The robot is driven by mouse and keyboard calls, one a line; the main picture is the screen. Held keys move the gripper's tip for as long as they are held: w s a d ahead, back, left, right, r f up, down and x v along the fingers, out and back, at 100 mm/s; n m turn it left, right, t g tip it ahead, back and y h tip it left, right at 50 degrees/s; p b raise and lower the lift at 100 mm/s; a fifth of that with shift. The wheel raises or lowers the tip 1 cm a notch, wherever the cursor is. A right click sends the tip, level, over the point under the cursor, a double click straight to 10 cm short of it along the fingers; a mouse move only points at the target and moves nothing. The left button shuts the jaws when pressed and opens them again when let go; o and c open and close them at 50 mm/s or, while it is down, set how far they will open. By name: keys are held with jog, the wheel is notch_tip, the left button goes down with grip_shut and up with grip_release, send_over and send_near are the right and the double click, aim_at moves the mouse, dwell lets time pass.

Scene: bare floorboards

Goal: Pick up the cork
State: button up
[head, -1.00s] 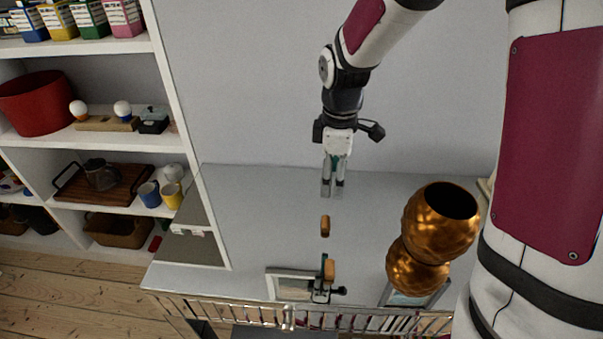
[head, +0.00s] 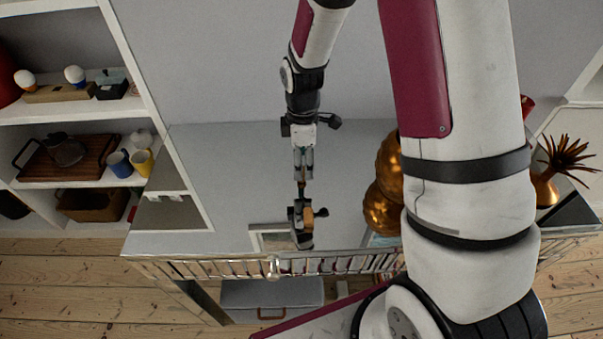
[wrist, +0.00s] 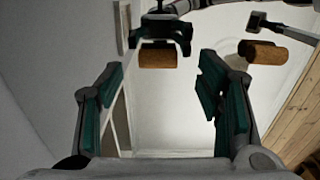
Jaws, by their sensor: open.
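The cork (wrist: 157,58), a small brown cylinder, lies in the wrist view ahead of my gripper, roughly in line with the gap between the fingers. My gripper (wrist: 165,90) is open, its teal-padded fingers apart, with nothing between the tips. A second cork-coloured piece shows at the right of the wrist view. I cannot tell whether it is a separate thing or a reflection.
A copper vase (head: 391,165) stands to the right, partly behind my arm. The grey surface (head: 210,150) is clear to the left and ends at a metal rail (head: 273,266). Dark shapes below my gripper look like its reflection. A white shelf unit (head: 50,115) stands at the left.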

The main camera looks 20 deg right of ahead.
aim_at(303, 172)
jog(key=shift+w+d+f, duration=0.1)
jog(key=shift+f, duration=1.85)
jog(key=c, duration=0.8)
jog(key=shift+r, duration=0.1)
